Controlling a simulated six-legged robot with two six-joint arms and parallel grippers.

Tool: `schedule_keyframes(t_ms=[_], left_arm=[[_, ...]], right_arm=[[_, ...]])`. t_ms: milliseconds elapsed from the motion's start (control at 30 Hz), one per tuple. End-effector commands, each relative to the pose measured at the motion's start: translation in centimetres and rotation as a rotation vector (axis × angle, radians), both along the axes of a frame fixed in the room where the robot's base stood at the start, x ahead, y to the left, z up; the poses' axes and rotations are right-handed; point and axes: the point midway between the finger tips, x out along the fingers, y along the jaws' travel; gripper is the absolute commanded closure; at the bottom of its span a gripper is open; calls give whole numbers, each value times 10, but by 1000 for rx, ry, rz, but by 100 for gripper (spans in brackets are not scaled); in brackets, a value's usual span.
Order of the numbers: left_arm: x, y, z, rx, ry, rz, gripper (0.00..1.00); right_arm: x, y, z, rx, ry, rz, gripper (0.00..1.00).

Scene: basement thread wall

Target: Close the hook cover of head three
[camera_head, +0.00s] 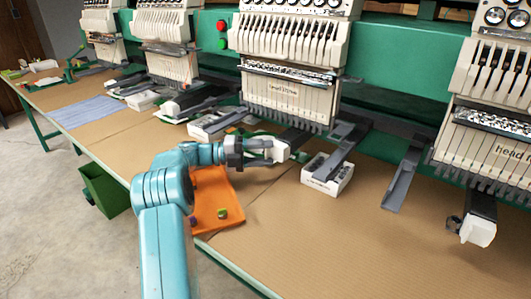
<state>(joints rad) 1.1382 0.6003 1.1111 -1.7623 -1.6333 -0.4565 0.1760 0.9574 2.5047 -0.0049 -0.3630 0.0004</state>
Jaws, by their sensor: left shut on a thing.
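Head three (285,92), a cream embroidery head, stands at the centre back, its small label hard to read. A dark arm juts forward under its needles, with a white hook cover (279,150) at its front end. My left gripper (262,149), dark grey on a teal arm, reaches in from the left and is shut on the white cover. The fingers hide part of the cover, so I cannot tell how far it is open. My right gripper is not in view.
A white box (327,177) with dark contents stands right of the cover, near grey brackets (403,180). An orange mat (216,205) with small spools lies below my gripper. Another white hook cover (478,232) is at the right head. The front right tabletop is clear.

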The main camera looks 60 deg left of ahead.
Motion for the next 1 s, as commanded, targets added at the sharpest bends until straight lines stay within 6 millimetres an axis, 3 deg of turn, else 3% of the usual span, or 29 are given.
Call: schedule_keyframes(t_ms=[267,300,333,700,867,1000], left_arm=[[-1,2,1,2,-2,4,100],[-1,2,1,2,-2,4,48],[-1,2,1,3,-2,3,45],[-5,6,0,1,-1,-1,45],[-31,22,0,1,0,2,45],[-64,42,0,1,0,4,45]], right_arm=[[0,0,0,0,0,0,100],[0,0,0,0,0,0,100],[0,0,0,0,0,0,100],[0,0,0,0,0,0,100],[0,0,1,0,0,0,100],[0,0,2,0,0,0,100]])
